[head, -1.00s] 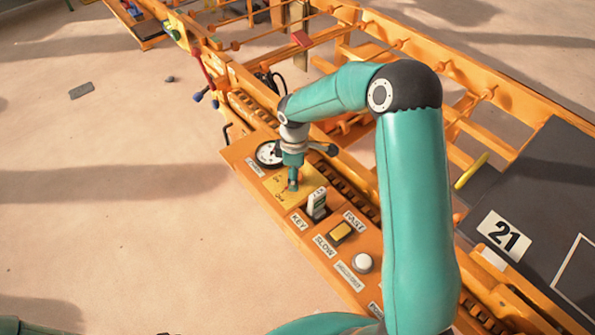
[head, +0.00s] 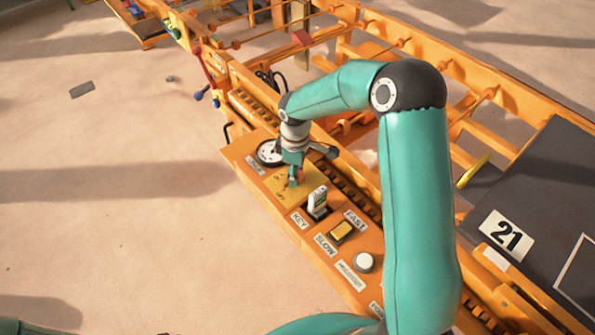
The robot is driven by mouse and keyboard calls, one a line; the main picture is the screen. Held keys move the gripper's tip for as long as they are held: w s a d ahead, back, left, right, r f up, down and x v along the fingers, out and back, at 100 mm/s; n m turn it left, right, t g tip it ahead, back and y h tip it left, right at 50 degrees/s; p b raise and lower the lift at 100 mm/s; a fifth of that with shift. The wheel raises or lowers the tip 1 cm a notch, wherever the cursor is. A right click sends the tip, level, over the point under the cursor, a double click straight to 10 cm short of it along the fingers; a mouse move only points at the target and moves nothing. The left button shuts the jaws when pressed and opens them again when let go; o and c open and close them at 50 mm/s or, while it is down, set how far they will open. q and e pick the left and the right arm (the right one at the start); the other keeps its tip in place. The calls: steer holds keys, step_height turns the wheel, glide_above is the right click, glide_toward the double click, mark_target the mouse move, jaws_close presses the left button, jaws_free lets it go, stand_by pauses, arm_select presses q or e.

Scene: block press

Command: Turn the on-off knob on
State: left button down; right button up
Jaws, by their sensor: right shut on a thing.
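The orange control panel (head: 238,158) runs diagonally across the middle of the head view. My right gripper (head: 292,181) reaches down from above onto the yellow plate (head: 282,197) near the panel's far end. It is shut on the on-off knob, which the fingers almost wholly hide, so I cannot read the knob's position. My left gripper is not in view.
A round gauge (head: 268,152) lies just beyond the gripper. A key switch (head: 317,203), a yellow fast-slow switch (head: 341,231) and a white button (head: 364,262) sit nearer. Orange rails (head: 425,60) stand to the right; sandy floor is open at left.

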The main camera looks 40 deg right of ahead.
steer(key=m+b, duration=0.2)
steer(key=m, duration=0.4)
steer(key=shift+w+b, duration=0.15)
steer(key=shift+b, duration=0.2)
steer(key=m+b, duration=0.1)
steer(key=m, duration=0.2)
steer(key=shift+m, duration=0.3)
steer(key=shift+r+m+b, duration=0.15)
steer(key=shift+m+b, duration=0.4)
steer(key=shift+m, duration=0.95)
steer(key=o, duration=0.9)
steer(key=shift+o, duration=1.2)
